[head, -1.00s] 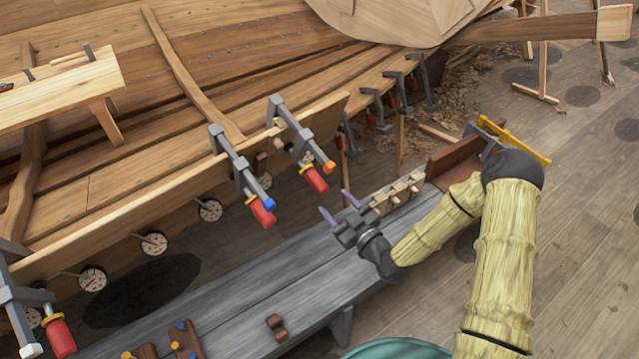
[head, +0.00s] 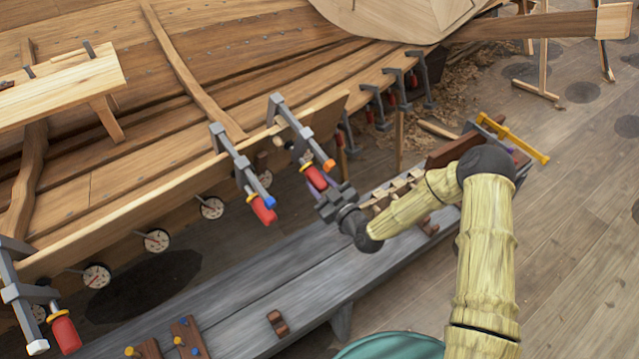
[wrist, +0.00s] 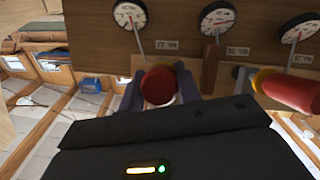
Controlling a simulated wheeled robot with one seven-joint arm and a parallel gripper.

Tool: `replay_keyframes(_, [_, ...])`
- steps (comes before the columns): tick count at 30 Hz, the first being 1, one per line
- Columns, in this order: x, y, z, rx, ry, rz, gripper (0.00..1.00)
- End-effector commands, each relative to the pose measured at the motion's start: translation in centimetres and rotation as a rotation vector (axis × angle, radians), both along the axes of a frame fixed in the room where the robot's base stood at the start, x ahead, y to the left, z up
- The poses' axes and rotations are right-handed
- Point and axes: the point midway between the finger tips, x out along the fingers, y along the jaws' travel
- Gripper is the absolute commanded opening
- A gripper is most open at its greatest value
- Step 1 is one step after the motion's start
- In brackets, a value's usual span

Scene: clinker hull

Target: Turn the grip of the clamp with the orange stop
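The clamp with the orange stop (head: 329,165) hangs on the hull's plank edge in the head view, its grey bar (head: 290,120) sloping down to a red grip (head: 316,178). My gripper (head: 318,188) is at this grip, its fingers partly hidden by the grip and the gripper body. In the wrist view the red grip's round end (wrist: 158,86) sits between my two fingers (wrist: 160,92), one on each side. The fingers look spread around it, with a slight gap at the right finger. The orange stop is not seen in the wrist view.
A clamp with a blue stop (head: 268,202) hangs close to the left; its red grip (wrist: 292,90) shows in the wrist view. Dial gauges (head: 211,208) line the plank below. A grey bench (head: 270,270) holding wooden pieces runs under my arm.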

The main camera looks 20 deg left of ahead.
Motion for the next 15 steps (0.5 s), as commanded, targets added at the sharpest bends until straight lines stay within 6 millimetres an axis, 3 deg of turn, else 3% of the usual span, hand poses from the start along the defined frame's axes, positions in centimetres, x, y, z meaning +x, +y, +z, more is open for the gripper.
replay_keyframes(15, [0.07,-0.08,-0.11,0.032,0.05,0.022,0.11])
